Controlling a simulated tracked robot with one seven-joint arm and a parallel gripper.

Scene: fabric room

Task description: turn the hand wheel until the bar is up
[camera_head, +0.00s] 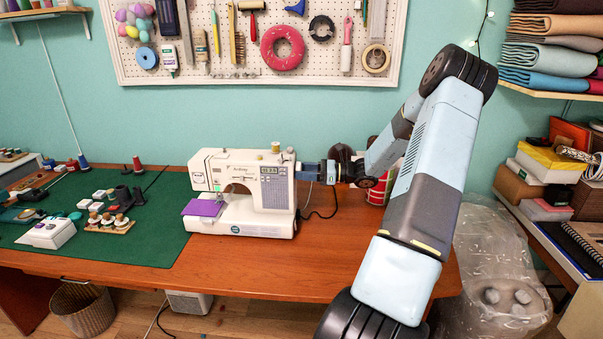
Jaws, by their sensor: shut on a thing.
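The white sewing machine (243,190) stands upright on the wooden table. Its hand wheel is on the right end of the machine, mostly hidden behind my gripper. My gripper (303,170) reaches in from the right and is shut on the hand wheel at the machine's upper right side. The needle bar (217,188) hangs under the machine's left end, above a purple cloth (202,208) on the bed. The bar is too small here to tell its exact height.
A green cutting mat (150,235) with spools, a block of bobbins (110,222) and small tools covers the table's left. A red tin (378,190) stands behind my arm. A black cord (325,213) runs right of the machine. The table front is clear.

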